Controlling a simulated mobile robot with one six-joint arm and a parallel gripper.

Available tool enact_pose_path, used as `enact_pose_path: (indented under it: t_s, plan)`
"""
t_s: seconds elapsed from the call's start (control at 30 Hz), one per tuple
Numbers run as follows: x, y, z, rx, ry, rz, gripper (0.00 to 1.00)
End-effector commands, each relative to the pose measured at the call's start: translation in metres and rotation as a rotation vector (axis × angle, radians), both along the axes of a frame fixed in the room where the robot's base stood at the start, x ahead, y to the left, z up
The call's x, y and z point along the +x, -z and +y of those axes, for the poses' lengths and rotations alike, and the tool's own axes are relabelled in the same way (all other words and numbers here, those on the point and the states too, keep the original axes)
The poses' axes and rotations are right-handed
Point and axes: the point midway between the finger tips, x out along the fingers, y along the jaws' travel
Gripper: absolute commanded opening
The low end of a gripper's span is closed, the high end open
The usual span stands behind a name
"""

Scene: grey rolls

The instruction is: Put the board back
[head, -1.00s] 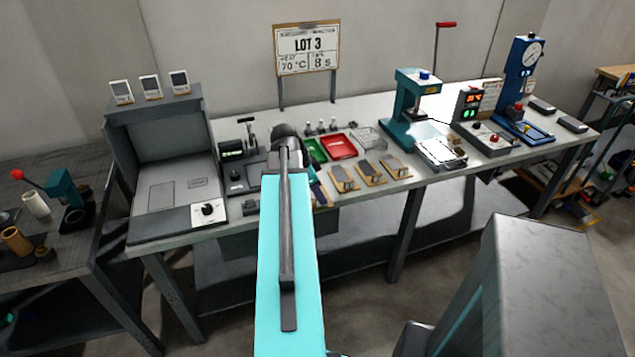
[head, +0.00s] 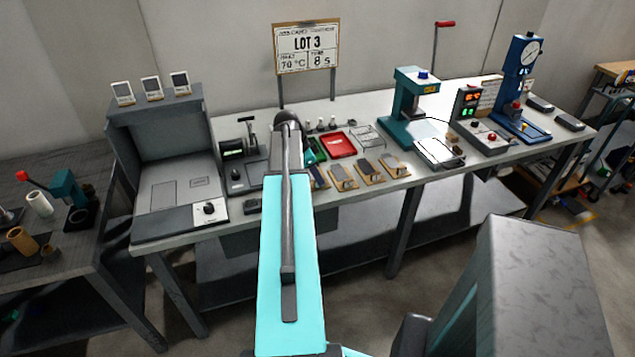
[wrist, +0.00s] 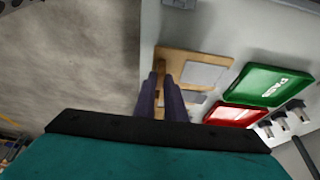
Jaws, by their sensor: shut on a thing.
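Several small wooden boards with grey plates lie in a row along the bench's front edge in the head view; one is the second from left (head: 343,176). My gripper (wrist: 161,78) points down in the wrist view, its two dark fingers close together on the narrow tan end of a wooden board (wrist: 203,54). That board carries a pale grey plate (wrist: 202,76). Whether it is lifted or rests on the bench I cannot tell. Another board lies partly hidden behind the fingers. In the head view my arm hides the fingertips.
A green tray marked PASS (wrist: 268,86) and a red tray (wrist: 235,114) lie beside the boards. A grey hooded station (head: 170,175) stands left on the bench. A teal press (head: 410,110) and a blue gauge stand (head: 520,85) stand right. A LOT 3 sign (head: 306,48) rises behind.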

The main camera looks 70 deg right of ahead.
Motion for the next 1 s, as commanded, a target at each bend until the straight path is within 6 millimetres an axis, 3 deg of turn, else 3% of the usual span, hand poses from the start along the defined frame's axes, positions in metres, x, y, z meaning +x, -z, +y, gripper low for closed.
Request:
enact_pose_path:
  t_s: [0.5, 1.0]
  plan:
    - [0.002, 0.003, -0.002, 0.0, -0.001, 0.0, 0.0]
    - [0.002, 0.035, -0.002, 0.001, -0.002, 0.0, 0.0]
